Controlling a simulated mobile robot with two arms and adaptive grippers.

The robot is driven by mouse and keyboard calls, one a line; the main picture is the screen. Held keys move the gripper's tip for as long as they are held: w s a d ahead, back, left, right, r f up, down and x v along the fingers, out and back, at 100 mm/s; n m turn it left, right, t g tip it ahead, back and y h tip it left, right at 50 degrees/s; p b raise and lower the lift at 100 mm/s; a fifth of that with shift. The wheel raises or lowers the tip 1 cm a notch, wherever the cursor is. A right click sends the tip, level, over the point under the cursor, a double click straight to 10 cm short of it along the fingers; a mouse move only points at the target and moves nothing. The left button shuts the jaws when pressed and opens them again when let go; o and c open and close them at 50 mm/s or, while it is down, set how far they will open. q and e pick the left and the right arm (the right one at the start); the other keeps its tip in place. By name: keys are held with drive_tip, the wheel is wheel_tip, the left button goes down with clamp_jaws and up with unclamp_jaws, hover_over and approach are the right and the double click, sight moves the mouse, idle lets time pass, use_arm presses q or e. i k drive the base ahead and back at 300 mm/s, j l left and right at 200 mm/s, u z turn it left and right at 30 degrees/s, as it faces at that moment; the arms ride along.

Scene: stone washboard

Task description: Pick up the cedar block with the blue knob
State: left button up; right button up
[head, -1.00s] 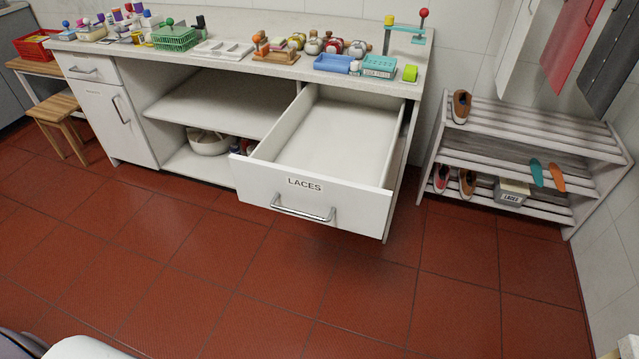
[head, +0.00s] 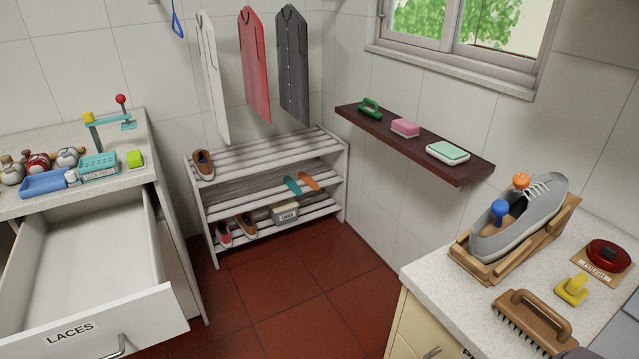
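A blue knob (head: 500,208) sticks up from the opening of a grey shoe (head: 530,222) on the right counter. The block under the blue knob is mostly hidden inside the shoe. An orange knob (head: 521,181) stands just behind it, near the white laces. The shoe rests in a wooden cradle (head: 488,270). Neither of my grippers is in view.
A brown brush (head: 532,318), yellow-handled item (head: 572,290) and red round tin (head: 608,254) lie near the shoe. An open drawer (head: 75,322) marked LACES juts out at left. A shoe rack (head: 270,205) and wall shelf (head: 412,147) stand behind. Red floor (head: 300,307) is clear between counters.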

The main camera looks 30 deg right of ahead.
sight(501, 209)
drive_tip(key=z, duration=2)
